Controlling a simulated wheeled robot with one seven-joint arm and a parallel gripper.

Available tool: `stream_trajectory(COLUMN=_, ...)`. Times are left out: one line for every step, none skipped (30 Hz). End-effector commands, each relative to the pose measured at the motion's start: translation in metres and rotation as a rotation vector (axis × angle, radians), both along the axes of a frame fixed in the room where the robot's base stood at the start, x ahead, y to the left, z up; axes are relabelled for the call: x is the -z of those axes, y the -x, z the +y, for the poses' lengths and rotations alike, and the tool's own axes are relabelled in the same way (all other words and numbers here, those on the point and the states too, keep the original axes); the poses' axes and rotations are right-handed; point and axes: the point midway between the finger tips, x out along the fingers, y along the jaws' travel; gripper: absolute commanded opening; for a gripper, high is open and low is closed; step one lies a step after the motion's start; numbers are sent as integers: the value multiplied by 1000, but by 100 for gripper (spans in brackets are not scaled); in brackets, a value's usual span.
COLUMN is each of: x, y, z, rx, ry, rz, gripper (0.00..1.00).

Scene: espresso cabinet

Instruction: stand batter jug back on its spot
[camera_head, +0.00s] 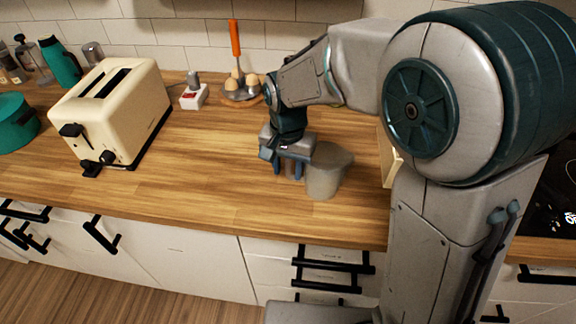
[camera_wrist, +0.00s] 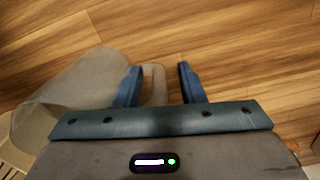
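My gripper (camera_head: 290,170) is low over the counter at the jug's left side, pointing down. In the wrist view its two blue fingers (camera_wrist: 160,86) are apart, with the handle between them. A gap shows between the handle and the right finger. No marked spot for the jug can be made out.
A cream toaster (camera_head: 112,105) stands on the left, with a green pot (camera_head: 15,122) beyond it. An egg holder (camera_head: 240,88) and a small white-and-grey item (camera_head: 194,95) stand at the back. A cream board-like edge (camera_head: 388,160) is right of the jug. The counter left of my gripper is clear.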

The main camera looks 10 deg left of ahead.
Motion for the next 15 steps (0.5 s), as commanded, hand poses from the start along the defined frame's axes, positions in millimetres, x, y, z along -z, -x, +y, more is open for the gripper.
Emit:
stream_trajectory(x=-5, y=0, z=0, rx=0, ry=-1, rz=-1, gripper=36)
stream_trajectory(x=-7, y=0, z=0, rx=0, ry=-1, rz=-2, gripper=36)
stream_trajectory(x=-12, y=-1, z=0, rx=0, ry=-1, rz=-2, gripper=36)
stream_trajectory(x=-18, y=-1, z=1, rx=0, ry=-3, rz=-5, gripper=36)
stream_trajectory(x=-24, y=-1, z=1, rx=0, ry=-3, rz=-5, gripper=36)
stream_trajectory(x=-32, y=-1, z=0, rx=0, ry=-3, rz=-6, gripper=36)
stream_trajectory(x=-38, y=-1, z=0, rx=0, ry=-3, rz=-5, gripper=36)
stream_trajectory(x=-45, y=-1, z=0, rx=1, ry=-4, rz=-6, gripper=36)
stream_trajectory(x=-54, y=-1, z=0, rx=1, ry=-4, rz=-6, gripper=36)
stream_trajectory(x=-61, y=-1, z=0, rx=1, ry=-3, rz=-6, gripper=36)
stream_trajectory(x=-68, y=-1, z=0, rx=1, ry=-3, rz=-6, gripper=36)
stream_trajectory(x=-76, y=-1, z=0, rx=0, ry=-3, rz=-6, gripper=36)
stream_trajectory(x=-83, y=-1, z=0, rx=0, ry=-3, rz=-5, gripper=36)
stream_trajectory(x=-88, y=-1, z=0, rx=0, ry=-2, rz=-5, gripper=36)
stream_trajectory(x=-95, y=0, z=0, rx=0, ry=-2, rz=-5, gripper=36)
